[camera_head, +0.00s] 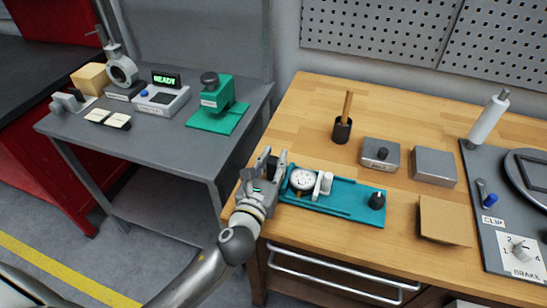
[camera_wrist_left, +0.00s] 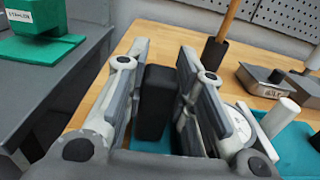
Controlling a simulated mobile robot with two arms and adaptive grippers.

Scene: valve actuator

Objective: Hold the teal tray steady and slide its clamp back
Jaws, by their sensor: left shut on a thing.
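The teal tray (camera_head: 345,203) lies on the wooden bench near its front left corner. A round white dial gauge (camera_head: 303,180) sits on it, with a white clamp piece and post (camera_head: 326,184) against its right side. A black knob (camera_head: 377,200) stands at the tray's right end. My left gripper (camera_head: 273,161) is at the tray's left end, shut on an upright black block (camera_wrist_left: 155,101) there. In the left wrist view the block stands between the fingers, and the gauge is mostly hidden behind the right finger. My right gripper is not in view.
Behind the tray stand a dark cup with a wooden stick (camera_head: 343,127) and grey boxes (camera_head: 380,154). A tan block (camera_head: 445,221) and a dark panel (camera_head: 500,230) are to the right. A grey side table (camera_head: 165,145) with a green device (camera_head: 217,100) stands left.

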